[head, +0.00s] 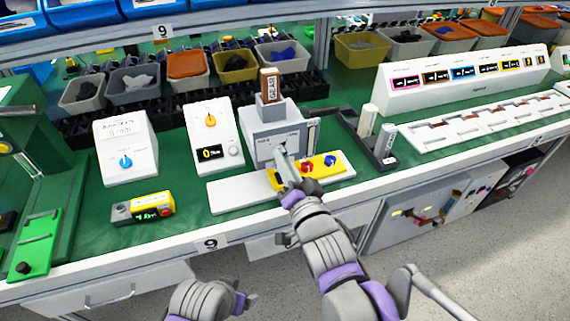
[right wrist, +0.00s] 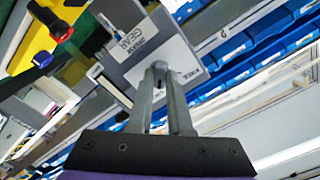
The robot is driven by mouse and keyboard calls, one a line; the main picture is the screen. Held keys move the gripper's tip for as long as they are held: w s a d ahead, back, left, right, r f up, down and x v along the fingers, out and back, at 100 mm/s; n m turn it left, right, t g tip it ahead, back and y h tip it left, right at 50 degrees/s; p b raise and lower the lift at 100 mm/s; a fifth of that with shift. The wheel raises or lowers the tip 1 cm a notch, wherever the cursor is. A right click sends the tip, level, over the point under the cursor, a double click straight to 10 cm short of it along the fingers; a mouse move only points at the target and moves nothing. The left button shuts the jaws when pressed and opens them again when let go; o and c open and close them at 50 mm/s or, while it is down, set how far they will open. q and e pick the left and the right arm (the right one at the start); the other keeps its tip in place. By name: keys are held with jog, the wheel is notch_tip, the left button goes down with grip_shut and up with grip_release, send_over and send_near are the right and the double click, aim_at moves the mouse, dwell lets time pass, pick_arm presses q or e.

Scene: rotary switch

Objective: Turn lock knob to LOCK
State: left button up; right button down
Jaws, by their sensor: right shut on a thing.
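In the right wrist view the fingertips (right wrist: 160,70) are close together against the white label plate (right wrist: 180,62) of the grey box (right wrist: 118,30). They are shut on the lock knob, which the fingers almost wholly hide; its pointing direction cannot be read. A purple and grey part of my left arm shows at the bottom of the head view, but its gripper does not.
A yellow panel (head: 327,166) with red and blue knobs sits just right of my right gripper. Dial boxes (head: 126,148) and (head: 211,136) stand left, with a small yellow-topped control box (head: 143,208) in front. Bins (head: 187,70) line the back.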

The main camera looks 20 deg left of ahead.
jog(key=shift+m, duration=0.3)
dwell(0.4)
jog(key=c, duration=0.8)
grip_release()
jog(key=shift+c, duration=0.2)
jog(key=shift+s, duration=0.1)
jog(key=v, duration=1)
jog(key=shift+s+d, duration=0.25)
jog(key=shift+d, duration=0.05)
